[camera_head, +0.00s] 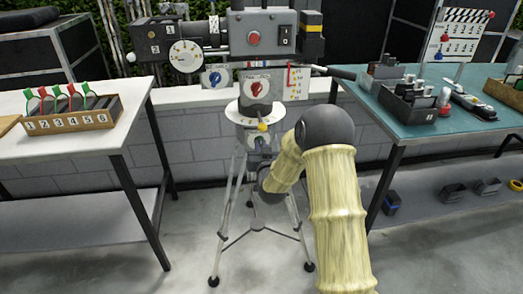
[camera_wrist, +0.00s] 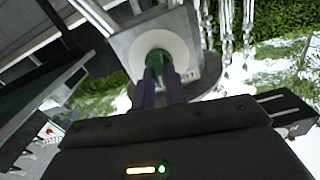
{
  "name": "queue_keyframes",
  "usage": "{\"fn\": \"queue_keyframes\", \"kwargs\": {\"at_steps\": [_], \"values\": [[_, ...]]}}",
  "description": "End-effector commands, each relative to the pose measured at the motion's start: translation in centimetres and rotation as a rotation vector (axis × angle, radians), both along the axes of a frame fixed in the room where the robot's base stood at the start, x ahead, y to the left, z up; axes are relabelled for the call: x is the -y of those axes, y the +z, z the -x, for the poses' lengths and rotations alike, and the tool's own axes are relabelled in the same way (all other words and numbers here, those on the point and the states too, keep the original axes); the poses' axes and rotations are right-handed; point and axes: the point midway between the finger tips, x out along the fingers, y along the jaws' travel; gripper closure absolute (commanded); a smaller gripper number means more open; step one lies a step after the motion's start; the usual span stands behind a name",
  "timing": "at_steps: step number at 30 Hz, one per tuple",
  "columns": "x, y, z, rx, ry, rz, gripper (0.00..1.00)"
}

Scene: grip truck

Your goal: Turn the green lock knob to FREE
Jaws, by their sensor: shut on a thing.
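The green lock knob (camera_wrist: 157,62) sits in the middle of a round white dial on a grey box (camera_wrist: 120,40). My gripper (camera_wrist: 163,82) is shut on the knob, with a dark purple finger on each side of it. The fingers hide part of the knob, and I cannot read any FREE mark on the dial. In the head view my arm reaches to the camera tripod (camera_head: 232,190) below the head. The green knob is hidden there behind my arm.
On the tripod are a camera (camera_head: 262,34), a red knob (camera_head: 257,88) and a blue knob (camera_head: 214,77). A white table (camera_head: 60,140) with a numbered crate (camera_head: 70,122) stands left. A teal table (camera_head: 390,118) with dark trays stands right. Tripod legs spread over the floor.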

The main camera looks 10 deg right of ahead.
Motion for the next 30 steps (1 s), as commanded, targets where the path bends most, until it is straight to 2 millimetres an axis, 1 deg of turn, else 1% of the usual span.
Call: {"fn": "queue_keyframes", "kwargs": {"at_steps": [9, 15, 22, 30], "values": [[-0.24, -0.23, 0.02, 0.001, 0.001, 0.303, 1.0], [-0.34, -0.18, 0.02, 0.001, 0.001, 0.471, 1.0], [-0.41, -0.18, 0.02, 0.0, 0.002, 0.604, 1.0], [-0.38, -0.11, 0.02, -0.001, 0.001, 0.663, 1.0]]}}
